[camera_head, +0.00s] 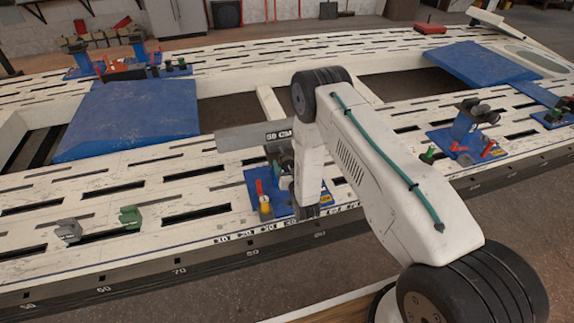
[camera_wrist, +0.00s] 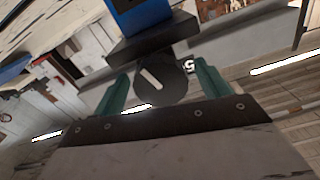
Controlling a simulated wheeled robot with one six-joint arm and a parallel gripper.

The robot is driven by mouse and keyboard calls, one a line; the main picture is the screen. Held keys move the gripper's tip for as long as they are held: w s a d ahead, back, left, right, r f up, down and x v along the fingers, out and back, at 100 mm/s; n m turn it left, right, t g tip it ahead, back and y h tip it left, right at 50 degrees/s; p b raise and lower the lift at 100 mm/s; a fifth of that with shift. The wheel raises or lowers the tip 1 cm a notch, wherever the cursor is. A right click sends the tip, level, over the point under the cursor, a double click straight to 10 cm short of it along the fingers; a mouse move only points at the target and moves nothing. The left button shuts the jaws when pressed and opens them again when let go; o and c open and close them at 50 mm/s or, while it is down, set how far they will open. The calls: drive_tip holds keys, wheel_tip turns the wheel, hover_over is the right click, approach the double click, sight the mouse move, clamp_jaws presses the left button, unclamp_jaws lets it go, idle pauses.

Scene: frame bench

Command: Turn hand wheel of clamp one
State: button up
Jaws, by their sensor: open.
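In the wrist view a dark round hand wheel (camera_wrist: 165,92) with a pale bar mark on its face sits between the two green fingers of my gripper (camera_wrist: 162,70). The fingers stand apart on either side of it, with a visible gap at the right; contact at the left cannot be told. A black block and blue clamp body (camera_wrist: 142,14) are just above the wheel. In the head view, a blue clamp base (camera_head: 262,208) with red and yellow parts is on the near bench rail, partly hidden by my arm. My gripper is mostly hidden there. No label confirms which clamp is clamp one.
The slotted white frame bench (camera_head: 140,165) spans the view. Another blue clamp stand (camera_head: 465,128) is at right, and more stands are at the far left. Grey (camera_head: 68,231) and green (camera_head: 130,217) small blocks sit on the near rail.

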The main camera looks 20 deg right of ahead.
drive_tip(key=shift+w, duration=0.45)
drive_tip(key=c, duration=1)
drive_tip(key=shift+n, duration=0.8)
drive_tip(key=o, duration=1)
drive_tip(key=s, duration=0.8)
